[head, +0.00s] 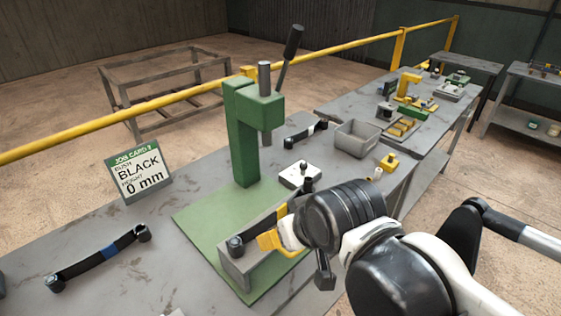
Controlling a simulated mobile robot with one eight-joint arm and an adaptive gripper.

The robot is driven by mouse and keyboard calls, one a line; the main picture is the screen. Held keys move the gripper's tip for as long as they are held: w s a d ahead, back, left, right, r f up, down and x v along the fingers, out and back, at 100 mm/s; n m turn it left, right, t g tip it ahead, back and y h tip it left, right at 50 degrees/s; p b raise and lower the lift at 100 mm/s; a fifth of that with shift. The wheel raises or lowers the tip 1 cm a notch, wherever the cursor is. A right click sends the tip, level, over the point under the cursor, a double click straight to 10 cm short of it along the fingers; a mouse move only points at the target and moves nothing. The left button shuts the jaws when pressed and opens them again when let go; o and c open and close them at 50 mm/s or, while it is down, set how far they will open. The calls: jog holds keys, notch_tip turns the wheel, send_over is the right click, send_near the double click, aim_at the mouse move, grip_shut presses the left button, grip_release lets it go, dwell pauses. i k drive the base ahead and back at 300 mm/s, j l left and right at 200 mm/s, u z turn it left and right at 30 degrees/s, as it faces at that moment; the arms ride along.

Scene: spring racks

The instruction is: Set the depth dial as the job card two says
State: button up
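The job card (141,172) stands tilted on the bench left of the press. It reads "JOB CARD 2", "BUSH BLACK" and "HEIGHT 0 mm". The green press (243,135) stands on a green base plate, with a grey ram and a long black-handled lever on top. I cannot make out a depth dial or its setting. My gripper (284,238) is low over the front of the press base, beside a grey block (236,268) with a dark strip and a yellow piece. My wrist hides most of the gripper, so its opening and any contact cannot be told.
A blue-banded leaf spring (98,258) lies at the left, and a white-banded one (305,133) behind the press. A white plate with a dark post (299,175), a grey bin (358,138) and a yellow block (388,162) sit right. Bench around the card is clear.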

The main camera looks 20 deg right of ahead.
aim_at(303, 166)
jog(key=i+l, duration=0.2)
jog(key=l, duration=0.2)
jog(key=i+l, duration=0.2)
jog(key=l, duration=0.15)
jog(key=i+l+z, duration=0.1)
jog(key=l, duration=0.3)
jog(key=i, duration=0.1)
